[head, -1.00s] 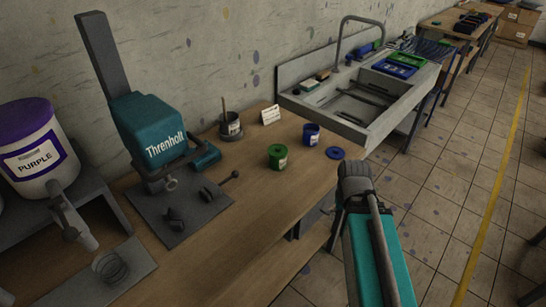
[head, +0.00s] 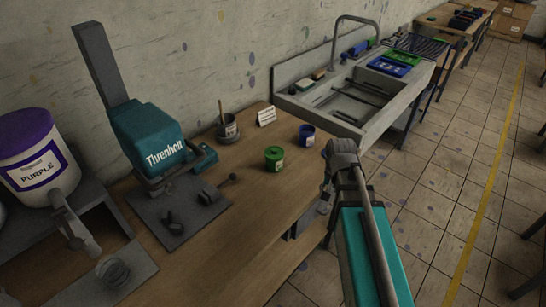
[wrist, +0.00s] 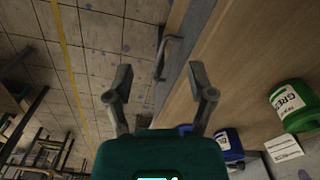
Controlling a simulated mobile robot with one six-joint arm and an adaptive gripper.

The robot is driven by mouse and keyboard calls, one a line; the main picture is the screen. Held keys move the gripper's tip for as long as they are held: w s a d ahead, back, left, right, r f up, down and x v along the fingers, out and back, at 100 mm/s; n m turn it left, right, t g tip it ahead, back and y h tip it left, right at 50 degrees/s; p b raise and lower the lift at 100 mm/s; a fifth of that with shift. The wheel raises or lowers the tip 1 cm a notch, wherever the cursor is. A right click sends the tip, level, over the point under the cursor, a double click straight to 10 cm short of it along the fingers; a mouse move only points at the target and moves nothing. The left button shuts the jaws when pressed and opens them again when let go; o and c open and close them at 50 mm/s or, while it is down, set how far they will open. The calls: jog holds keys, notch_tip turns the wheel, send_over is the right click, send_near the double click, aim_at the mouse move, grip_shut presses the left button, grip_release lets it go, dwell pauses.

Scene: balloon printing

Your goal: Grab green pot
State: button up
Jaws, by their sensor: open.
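The green pot (head: 274,159) stands upright on the wooden table, right of the teal machine. In the wrist view the green pot (wrist: 291,106) is at the right edge, with a white label. My gripper (wrist: 158,78) is open and empty, its two fingers spread over the table's edge and the floor. The pot is to the right of both fingers and apart from them. In the head view my arm reaches up beside the table's right edge; the fingers are not clearly visible there.
A blue pot (head: 306,134) stands right of the green one, near my arm. A dark pot with a stick (head: 227,127) and a white card (head: 266,116) are behind. The teal Threnholt machine (head: 152,143) stands left. A sink (head: 350,96) lies beyond.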

jog(key=w+a+r+m+p, duration=0.6)
jog(key=w+a+r, duration=0.2)
jog(key=w, duration=0.2)
notch_tip(320, 180, up, 7)
jog(key=m+p, duration=0.8)
jog(key=m, duration=0.1)
send_over(274, 150)
jog(key=shift+w+d, duration=0.1)
jog(key=shift+d, duration=0.05)
jog(key=shift+f, duration=0.2)
notch_tip(274, 150, down, 8)
jog(key=b, duration=0.8)
jog(key=shift+f+b, duration=0.2)
jog(key=shift+b, duration=0.2)
jog(key=shift+f+b, duration=2.55)
jog(key=shift+b, duration=0.05)
grip_shut()
